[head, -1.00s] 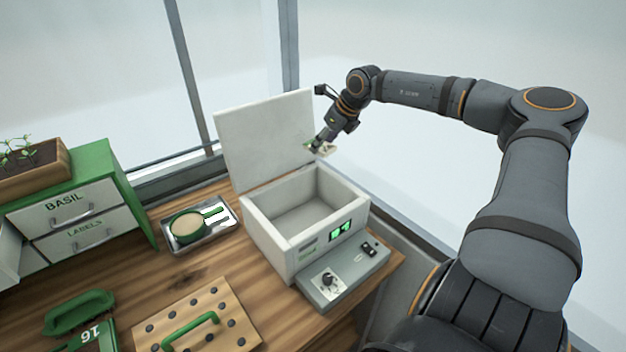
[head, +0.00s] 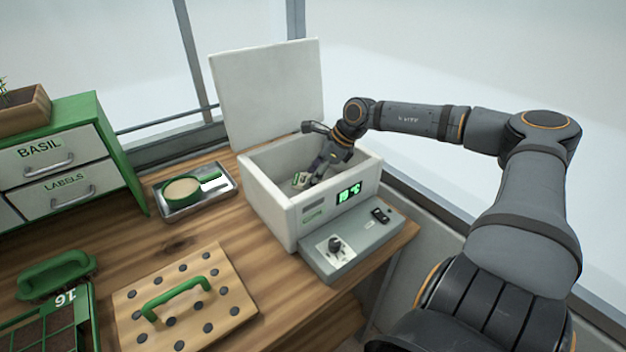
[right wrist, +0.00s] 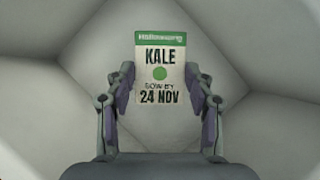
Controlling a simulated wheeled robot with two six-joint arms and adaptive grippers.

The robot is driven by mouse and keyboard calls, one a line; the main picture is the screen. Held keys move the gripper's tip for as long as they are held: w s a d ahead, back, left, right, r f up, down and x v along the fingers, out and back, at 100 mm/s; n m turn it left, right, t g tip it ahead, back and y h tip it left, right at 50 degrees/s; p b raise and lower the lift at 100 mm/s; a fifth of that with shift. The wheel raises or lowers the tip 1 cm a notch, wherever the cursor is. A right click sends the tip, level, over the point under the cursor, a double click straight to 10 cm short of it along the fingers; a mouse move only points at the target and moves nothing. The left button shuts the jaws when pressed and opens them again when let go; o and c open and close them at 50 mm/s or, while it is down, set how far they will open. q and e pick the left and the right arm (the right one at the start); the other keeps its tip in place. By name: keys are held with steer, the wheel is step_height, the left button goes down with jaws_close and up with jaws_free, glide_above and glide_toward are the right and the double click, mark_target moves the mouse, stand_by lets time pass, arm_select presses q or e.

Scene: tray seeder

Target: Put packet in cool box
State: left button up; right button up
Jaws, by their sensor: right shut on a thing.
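The white cool box (head: 268,205) stands on the bench with its lid (head: 268,92) raised at the back. My right gripper (head: 304,181) reaches down into the box's open top and is shut on the seed packet (head: 299,179). In the right wrist view the packet (right wrist: 159,68) is upright between the fingertips (right wrist: 159,90), white with a green band, reading KALE, SOW BY 24 NOV. The box's pale inner walls surround it there. I cannot tell whether the packet touches the box floor. My left gripper is not in view.
A control panel with a knob (head: 335,246) sits at the box's front. A metal tray (head: 172,206) with a green sieve lies left of it. A dibber board with green handle (head: 178,296), drawers (head: 60,172) and a seed tray (head: 66,318) stand further left.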

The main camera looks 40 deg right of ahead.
step_height(320, 180, down, 4)
steer(key=shift+s+r+b, duration=0.1)
steer(key=shift+r+b, duration=0.15)
steer(key=shift+b, duration=0.7)
steer(key=shift+f, duration=0.15)
steer(key=o, duration=1)
steer(key=shift+o, duration=0.2)
